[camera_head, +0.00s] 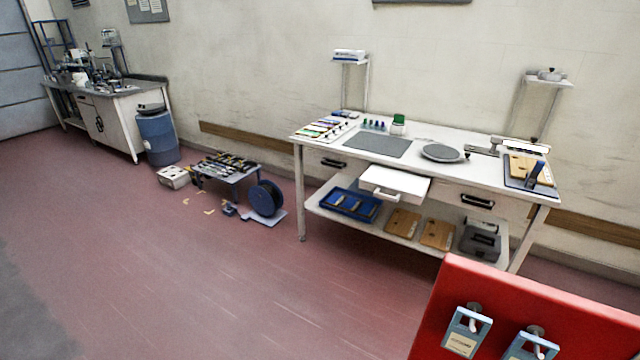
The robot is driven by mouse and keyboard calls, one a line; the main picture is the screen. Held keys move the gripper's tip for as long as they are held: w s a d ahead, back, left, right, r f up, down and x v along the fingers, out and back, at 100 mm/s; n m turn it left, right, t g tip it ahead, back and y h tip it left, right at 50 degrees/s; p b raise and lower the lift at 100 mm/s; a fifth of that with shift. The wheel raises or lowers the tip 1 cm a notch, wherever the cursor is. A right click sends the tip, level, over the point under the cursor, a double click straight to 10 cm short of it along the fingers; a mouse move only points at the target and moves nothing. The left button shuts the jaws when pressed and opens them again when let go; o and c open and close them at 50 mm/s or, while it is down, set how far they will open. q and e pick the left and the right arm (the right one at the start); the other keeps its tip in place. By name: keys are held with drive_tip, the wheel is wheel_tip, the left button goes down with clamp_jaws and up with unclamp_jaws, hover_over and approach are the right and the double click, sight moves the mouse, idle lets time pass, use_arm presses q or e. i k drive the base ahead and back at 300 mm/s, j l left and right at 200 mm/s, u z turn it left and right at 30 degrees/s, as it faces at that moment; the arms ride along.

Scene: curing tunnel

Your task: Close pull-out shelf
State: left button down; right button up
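The pull-out shelf (396,181) is a white flat board under the top of the white workbench (462,146). It sticks out from the front of the bench and has a pale handle on its front edge. It sits between two closed drawers with black handles, one to the left (333,163) and one to the right (477,201). Neither of my grippers shows in the head view, so I see no contact with the shelf.
A low cart (228,170) and a dark wheel (266,198) stand left of the bench. A blue barrel (158,138) stands farther back. The red floor before the bench is clear.

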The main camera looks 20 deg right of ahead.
sight(391, 183)
drive_tip(key=i+j, duration=0.2)
drive_tip(key=i, duration=0.3)
drive_tip(key=i+j+z, duration=0.15)
drive_tip(key=i, duration=0.3)
drive_tip(key=j, duration=0.1)
